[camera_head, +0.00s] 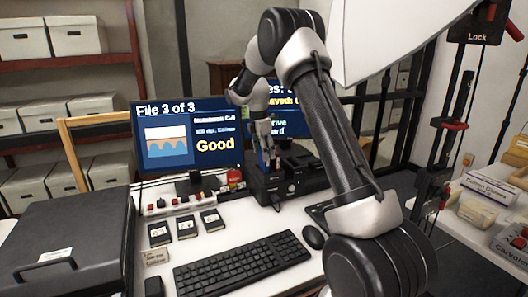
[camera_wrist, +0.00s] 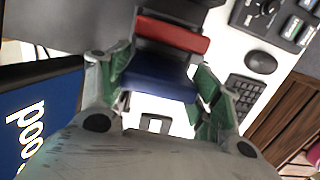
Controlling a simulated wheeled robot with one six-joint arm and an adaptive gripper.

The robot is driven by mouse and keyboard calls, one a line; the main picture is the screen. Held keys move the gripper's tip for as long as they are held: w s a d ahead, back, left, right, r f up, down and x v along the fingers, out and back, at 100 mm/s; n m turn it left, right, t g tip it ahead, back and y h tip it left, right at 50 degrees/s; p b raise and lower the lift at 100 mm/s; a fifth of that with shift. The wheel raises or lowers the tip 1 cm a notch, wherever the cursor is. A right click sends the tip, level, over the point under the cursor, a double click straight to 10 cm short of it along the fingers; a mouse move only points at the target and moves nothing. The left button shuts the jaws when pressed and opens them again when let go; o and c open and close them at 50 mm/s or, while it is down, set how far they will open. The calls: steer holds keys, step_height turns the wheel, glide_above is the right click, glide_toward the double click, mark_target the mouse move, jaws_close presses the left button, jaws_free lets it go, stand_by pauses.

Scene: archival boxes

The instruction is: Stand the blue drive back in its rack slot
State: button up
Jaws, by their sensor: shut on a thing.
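My gripper (camera_head: 264,150) is shut on the blue drive (camera_wrist: 155,78), whose blue face shows between the green finger pads in the wrist view. In the head view only a small blue patch of it (camera_head: 262,158) shows under the fingers. The gripper is over the black rack (camera_head: 268,187) on the desk, in front of the monitor. A red drive (camera_wrist: 172,37) stands close beside the blue one in the wrist view. The lower edge of the blue drive is hidden, so I cannot tell whether it is in a slot.
A monitor (camera_head: 150,115) stands behind the rack on the left. A keyboard (camera_head: 240,262), a mouse (camera_head: 313,237) and several small dark drives or cards (camera_head: 187,226) lie on the white desk. A large black case (camera_head: 65,240) fills the left front. Archival boxes line the shelves behind.

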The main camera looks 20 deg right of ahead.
steer(key=shift+f, duration=1)
steer(key=o, duration=1.3)
step_height(320, 180, up, 12)
steer(key=a, duration=0.1)
steer(key=shift+a, duration=0.25)
